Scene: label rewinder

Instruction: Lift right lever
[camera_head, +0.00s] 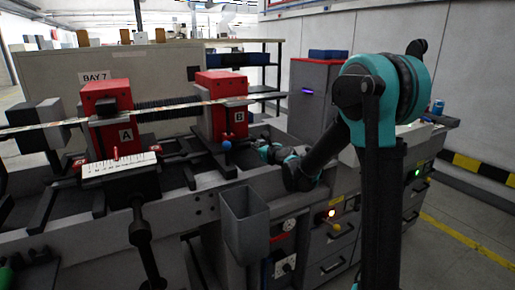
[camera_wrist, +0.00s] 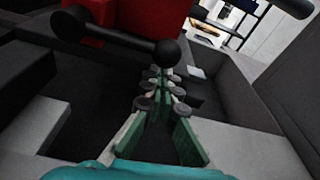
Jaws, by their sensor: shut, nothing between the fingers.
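The red block marked B (camera_head: 222,105) stands on the right of the machine, with a blue ball knob (camera_head: 227,145) at its lower front. In the wrist view a dark bar (camera_wrist: 115,38) with round ends crosses in front of a red block (camera_wrist: 140,15). Its right ball end (camera_wrist: 167,52) is just beyond my fingertips; I cannot tell whether they touch. I cannot tell for sure that this bar is the right lever. My gripper (camera_wrist: 165,78) is shut and empty, its fingers converging toward the tips. In the head view my gripper (camera_head: 262,150) is low, right of block B.
Red block A (camera_head: 108,112) and a white scale plate (camera_head: 120,165) are on the left. A grey open bin (camera_head: 245,222) hangs at the machine's front. Dark machine walls (camera_wrist: 285,85) flank my gripper on the right in the wrist view.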

